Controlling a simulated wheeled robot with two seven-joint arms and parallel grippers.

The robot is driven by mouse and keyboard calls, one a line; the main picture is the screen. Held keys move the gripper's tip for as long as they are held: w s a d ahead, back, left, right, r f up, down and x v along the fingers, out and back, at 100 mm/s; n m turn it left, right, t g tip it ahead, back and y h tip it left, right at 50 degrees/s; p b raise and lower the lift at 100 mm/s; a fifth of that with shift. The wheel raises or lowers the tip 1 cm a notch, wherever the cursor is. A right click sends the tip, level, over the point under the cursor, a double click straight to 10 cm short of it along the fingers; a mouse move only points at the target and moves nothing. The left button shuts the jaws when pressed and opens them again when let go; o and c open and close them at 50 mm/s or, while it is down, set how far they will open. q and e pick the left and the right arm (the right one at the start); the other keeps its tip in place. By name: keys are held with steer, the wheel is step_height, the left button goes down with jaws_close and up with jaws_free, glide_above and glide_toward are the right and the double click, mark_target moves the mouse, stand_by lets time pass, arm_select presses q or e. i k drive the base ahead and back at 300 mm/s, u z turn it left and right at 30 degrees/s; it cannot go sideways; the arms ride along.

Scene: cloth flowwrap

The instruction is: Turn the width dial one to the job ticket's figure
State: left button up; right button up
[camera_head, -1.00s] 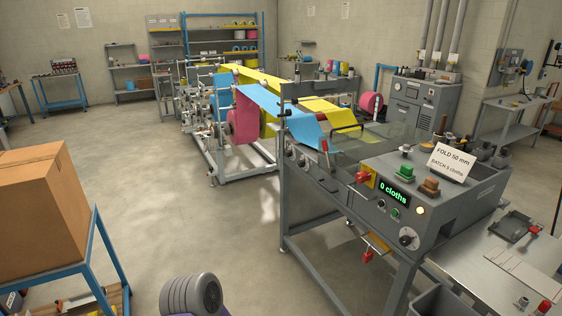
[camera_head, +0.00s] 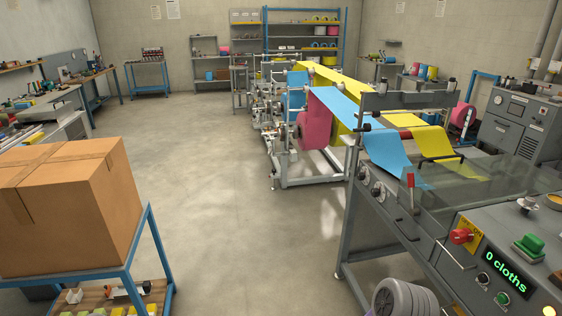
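The folding machine (camera_head: 440,215) stands at the right. Its side panel near the blue cloth carries small round knobs (camera_head: 376,190). I cannot tell which of them is width dial one, and their markings are too small to read. The control panel shows a green "0 cloths" display (camera_head: 504,271), a red knob on a yellow plate (camera_head: 461,236) and a green button (camera_head: 530,244). The job ticket is outside the current view; one second ago it read FOLD 50 mm, BATCH 5 cloths. Neither gripper shows; a grey ribbed part of my arm is at the bottom edge.
Blue cloth (camera_head: 345,115) and yellow cloth (camera_head: 437,142) run into the machine from the roll stand (camera_head: 310,165). A cardboard box (camera_head: 70,205) sits on a blue-framed stand at the left. The floor (camera_head: 235,220) between is clear.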

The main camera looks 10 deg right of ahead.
mark_target(361, 177)
steer(key=i, duration=1.6)
steer(key=z, duration=0.75)
